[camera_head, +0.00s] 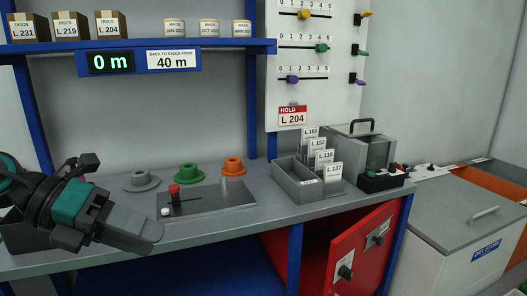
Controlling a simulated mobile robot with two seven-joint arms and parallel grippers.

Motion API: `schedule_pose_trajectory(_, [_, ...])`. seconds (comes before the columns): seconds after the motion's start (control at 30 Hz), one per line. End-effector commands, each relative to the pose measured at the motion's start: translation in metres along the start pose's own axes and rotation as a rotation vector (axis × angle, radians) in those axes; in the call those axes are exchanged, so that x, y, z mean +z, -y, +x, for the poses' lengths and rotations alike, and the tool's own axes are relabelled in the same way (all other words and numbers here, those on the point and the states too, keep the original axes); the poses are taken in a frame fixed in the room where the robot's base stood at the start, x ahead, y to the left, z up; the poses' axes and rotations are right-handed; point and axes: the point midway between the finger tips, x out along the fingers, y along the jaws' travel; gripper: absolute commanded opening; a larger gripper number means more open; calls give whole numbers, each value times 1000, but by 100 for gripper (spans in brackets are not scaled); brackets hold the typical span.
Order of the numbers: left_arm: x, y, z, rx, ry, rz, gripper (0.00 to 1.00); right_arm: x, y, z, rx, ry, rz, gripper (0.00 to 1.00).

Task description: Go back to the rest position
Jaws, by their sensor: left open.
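My left gripper (118,228) is at the left over the grey bench (215,226), with its arm coming in from the left edge. It is open, and I see nothing held in it. Its grey finger part points right and down, beside the metal plate (225,195) with the red knob (174,189). I cannot tell how high it is above the bench. My right gripper is not in view.
Grey, green and orange flanged pieces (190,174) stand behind the plate. A card tray (300,187) and a clear-sided box (362,150) stand further right. A blue shelf (225,46) crosses above. A red cabinet door (362,250) stands open below. A lidded bin (450,225) is at right.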

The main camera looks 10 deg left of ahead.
Motion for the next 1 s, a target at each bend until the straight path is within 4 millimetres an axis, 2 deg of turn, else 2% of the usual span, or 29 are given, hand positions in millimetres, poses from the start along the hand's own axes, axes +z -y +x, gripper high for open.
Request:
schedule_pose_trajectory(0.1, [11, 11, 28, -264, 120, -213, 56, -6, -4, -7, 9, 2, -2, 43])
schedule_pose_trajectory(0.23, [23, 4, 47, -488, 283, -492, 56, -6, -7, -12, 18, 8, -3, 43])
schedule_pose_trajectory(0.37, [27, -25, 62, -643, 461, -819, 56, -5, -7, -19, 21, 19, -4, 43])
schedule_pose_trajectory(0.47, [17, -58, 75, -713, 598, -1097, 56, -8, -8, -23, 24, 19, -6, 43])
schedule_pose_trajectory(0.57, [-8, -96, 93, -738, 732, -1394, 56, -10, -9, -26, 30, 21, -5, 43])
schedule_pose_trajectory(0.67, [-50, -132, 115, -717, 853, -1702, 56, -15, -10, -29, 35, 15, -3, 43])
schedule_pose_trajectory(0.7, [-70, -143, 125, -697, 895, -1822, 56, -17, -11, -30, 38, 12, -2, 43])
schedule_pose_trajectory(0.8, [-120, -162, 148, -634, 973, -2089, 56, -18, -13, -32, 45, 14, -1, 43])
schedule_pose_trajectory(0.9, [-163, -169, 166, -568, 1018, -2288, 56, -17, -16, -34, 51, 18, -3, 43])
schedule_pose_trajectory(1.0, [-189, -170, 178, -522, 1038, -2405, 56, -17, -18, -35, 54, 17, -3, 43])
